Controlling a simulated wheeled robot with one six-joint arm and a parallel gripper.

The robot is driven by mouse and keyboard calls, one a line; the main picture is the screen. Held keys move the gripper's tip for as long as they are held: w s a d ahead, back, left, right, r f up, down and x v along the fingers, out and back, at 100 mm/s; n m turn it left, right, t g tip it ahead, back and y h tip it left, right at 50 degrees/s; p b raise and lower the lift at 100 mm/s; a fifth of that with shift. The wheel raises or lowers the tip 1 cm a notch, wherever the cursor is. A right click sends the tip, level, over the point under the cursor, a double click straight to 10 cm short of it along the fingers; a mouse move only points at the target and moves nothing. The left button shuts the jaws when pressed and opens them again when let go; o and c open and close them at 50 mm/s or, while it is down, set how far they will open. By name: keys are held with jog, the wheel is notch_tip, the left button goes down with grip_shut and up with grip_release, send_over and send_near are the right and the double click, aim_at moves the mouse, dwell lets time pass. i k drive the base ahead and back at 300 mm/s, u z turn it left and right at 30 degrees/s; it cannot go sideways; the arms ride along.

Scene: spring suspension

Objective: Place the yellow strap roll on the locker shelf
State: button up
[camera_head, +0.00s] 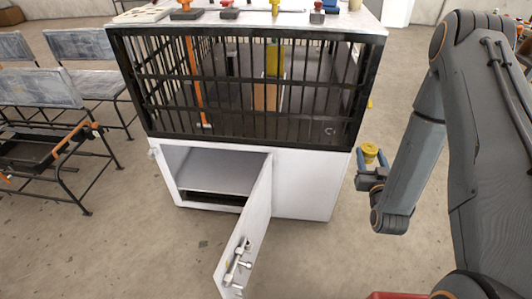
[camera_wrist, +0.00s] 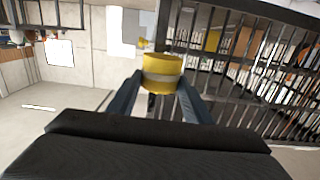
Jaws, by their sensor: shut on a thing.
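The yellow strap roll (camera_head: 370,150) is held in my gripper (camera_head: 372,166), to the right of the cabinet and above the floor. The locker is the white lower part (camera_head: 305,190) of the cabinet. Its door (camera_head: 246,232) stands open toward me, with a metal handle. Inside the opening I see a grey shelf (camera_head: 215,172) with nothing visible on it, and a dark space below. My gripper is apart from the locker.
A black barred cage (camera_head: 250,85) stands above the locker, with small red and yellow items on its top. Metal chairs (camera_head: 85,85) and a black tray frame (camera_head: 45,150) stand at the left. The open door juts into the floor space. The floor between locker and arm is clear.

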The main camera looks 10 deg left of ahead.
aim_at(228, 171)
jog(key=k, duration=0.95)
jog(key=u, duration=2.3)
jog(key=i, duration=3.05)
jog(key=z, duration=2.35)
